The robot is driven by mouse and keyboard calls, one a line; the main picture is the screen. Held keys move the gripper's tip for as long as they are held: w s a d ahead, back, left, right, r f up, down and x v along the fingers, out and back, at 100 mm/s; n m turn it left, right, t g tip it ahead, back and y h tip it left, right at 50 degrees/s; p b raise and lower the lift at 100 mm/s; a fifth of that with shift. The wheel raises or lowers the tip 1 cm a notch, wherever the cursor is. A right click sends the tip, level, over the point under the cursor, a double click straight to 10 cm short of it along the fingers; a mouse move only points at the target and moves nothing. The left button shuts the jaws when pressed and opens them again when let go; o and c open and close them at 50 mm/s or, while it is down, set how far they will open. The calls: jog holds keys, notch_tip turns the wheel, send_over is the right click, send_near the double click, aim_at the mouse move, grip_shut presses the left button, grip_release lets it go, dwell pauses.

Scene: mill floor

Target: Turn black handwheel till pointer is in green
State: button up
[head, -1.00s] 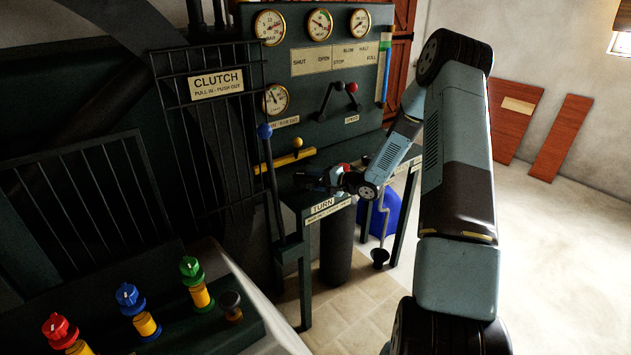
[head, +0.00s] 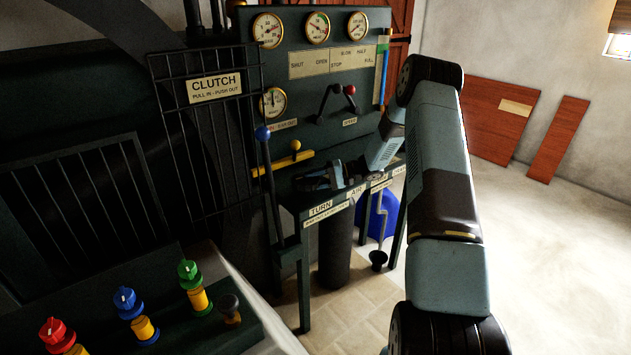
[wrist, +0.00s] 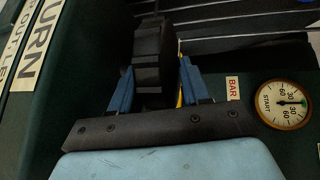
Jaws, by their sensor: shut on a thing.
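A black handwheel (wrist: 152,55) with a ribbed rim shows edge-on in the wrist view. The blue fingers of my gripper (wrist: 156,85) stand on both sides of it and are shut on it. In the head view my gripper (head: 322,180) is over the desk behind the TURN plate (head: 320,209); the wheel is hard to tell apart from it there. A small brass-rimmed dial (wrist: 283,104) marked START lies to the right of the wheel in the wrist view. Its dark pointer lies roughly sideways, towards a small green patch at the right; whether it is inside cannot be told.
Several gauges and a lever with a red knob (head: 350,90) are on the panel behind. A blue-knobbed lever (head: 263,133) and a yellow bar (head: 282,163) stand left of the gripper. A barred CLUTCH gate (head: 213,87) is farther left. The floor at right is clear.

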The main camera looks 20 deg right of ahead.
jog(key=shift+w+d, duration=0.1)
jog(key=shift+d, duration=0.1)
jog(key=o, duration=0.8)
jog(key=shift+o, duration=1)
jog(key=shift+a, duration=0.1)
jog(key=v, duration=1.3)
jog(key=shift+d, duration=0.4)
